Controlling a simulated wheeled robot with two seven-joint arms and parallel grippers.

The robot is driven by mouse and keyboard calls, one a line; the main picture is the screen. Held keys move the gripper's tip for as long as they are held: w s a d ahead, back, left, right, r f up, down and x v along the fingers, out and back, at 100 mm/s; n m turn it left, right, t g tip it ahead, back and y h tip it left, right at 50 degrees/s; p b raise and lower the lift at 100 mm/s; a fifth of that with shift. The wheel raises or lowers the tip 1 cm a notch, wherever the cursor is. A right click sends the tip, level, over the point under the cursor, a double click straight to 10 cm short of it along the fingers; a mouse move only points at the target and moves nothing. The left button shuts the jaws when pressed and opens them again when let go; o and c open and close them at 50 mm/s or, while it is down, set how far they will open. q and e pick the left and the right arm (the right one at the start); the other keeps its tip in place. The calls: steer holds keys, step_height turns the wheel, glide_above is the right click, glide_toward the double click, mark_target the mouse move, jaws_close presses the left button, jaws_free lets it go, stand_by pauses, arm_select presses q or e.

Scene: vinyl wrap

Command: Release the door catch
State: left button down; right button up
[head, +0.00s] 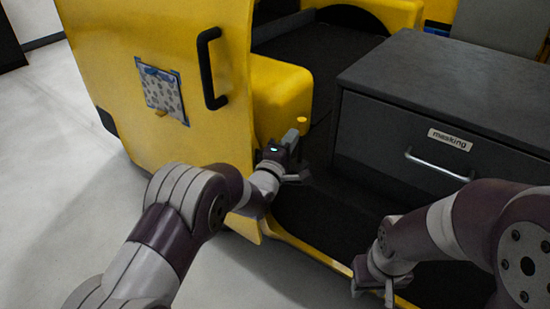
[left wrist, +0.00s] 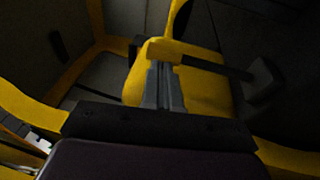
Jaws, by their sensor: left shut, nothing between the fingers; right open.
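The yellow door (head: 150,60) stands at the left of the head view, with a black bar handle (head: 208,68) on its face. A small yellow knob (head: 301,119) shows just beyond my left gripper (head: 296,150); it looks like part of the door catch. In the left wrist view, a yellow end piece (left wrist: 165,50) on a dark bar (left wrist: 215,67) lies at the tips of my left gripper (left wrist: 164,80). That gripper is shut and empty; I cannot tell whether it touches the piece. My right gripper (head: 372,287) is open and empty, low over the yellow sill.
A dark cabinet (head: 440,90) with a drawer labelled "masking" (head: 450,139) and a silver handle (head: 438,165) stands at the right. A patterned sheet in a pouch (head: 162,92) is on the door. Pale floor (head: 60,170) is clear at the left.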

arm_select(q)
steer(key=shift+w+d+r+g, duration=0.25)
steer(key=shift+w+r+g, duration=0.05)
steer(key=shift+r, duration=0.05)
steer(key=shift+w+d+p, duration=0.35)
steer(key=shift+w+p, duration=0.15)
steer(key=shift+p, duration=0.05)
steer(key=shift+r, duration=0.15)
steer(key=shift+w+r, duration=0.1)
steer(key=shift+r, duration=0.15)
steer(key=shift+d, duration=0.1)
